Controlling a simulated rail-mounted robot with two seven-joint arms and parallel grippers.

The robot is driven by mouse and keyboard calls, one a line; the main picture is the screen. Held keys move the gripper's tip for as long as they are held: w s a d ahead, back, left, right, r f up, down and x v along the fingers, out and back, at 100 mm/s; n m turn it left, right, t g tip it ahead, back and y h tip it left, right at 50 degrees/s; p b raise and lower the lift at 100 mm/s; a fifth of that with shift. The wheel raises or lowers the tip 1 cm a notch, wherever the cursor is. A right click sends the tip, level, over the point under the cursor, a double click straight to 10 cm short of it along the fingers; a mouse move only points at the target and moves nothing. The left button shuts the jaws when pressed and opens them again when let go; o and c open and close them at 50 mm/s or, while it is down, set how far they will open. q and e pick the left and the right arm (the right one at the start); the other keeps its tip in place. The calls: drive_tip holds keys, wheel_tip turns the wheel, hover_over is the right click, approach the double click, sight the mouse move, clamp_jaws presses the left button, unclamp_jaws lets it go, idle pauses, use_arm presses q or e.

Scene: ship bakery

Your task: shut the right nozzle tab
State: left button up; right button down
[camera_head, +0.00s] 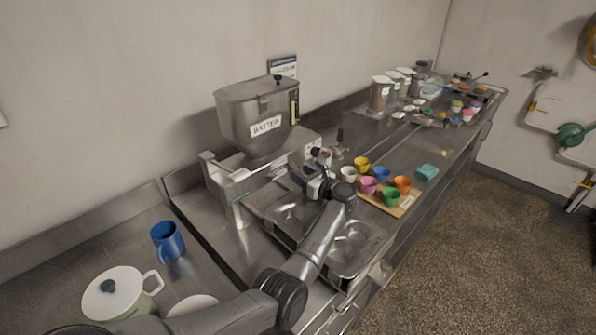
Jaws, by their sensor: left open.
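The batter machine, a steel hopper (256,110) labelled BATTER on a steel stand (232,180), stands against the wall. A dark knobbed handle (340,136) sticks up at the stand's right end. The nozzle tabs are too small to make out, and my left gripper may hide the right one. My left gripper (304,174) is open at the right front of the stand, above the sink-like steel trays; I cannot tell whether it touches anything. My left arm reaches in from the bottom left. My right gripper is not in view.
A wooden board (408,206) with several coloured cups lies right of my gripper. Steel trays (349,240) sit below my wrist. A blue mug (167,241) and a lidded white pot (119,293) stand at the left. Jars (381,93) stand at the far end.

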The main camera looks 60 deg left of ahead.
sight(294, 167)
use_arm(q)
drive_tip(key=shift+x, duration=1.15)
drive_tip(key=shift+c, duration=0.3)
clamp_jaws()
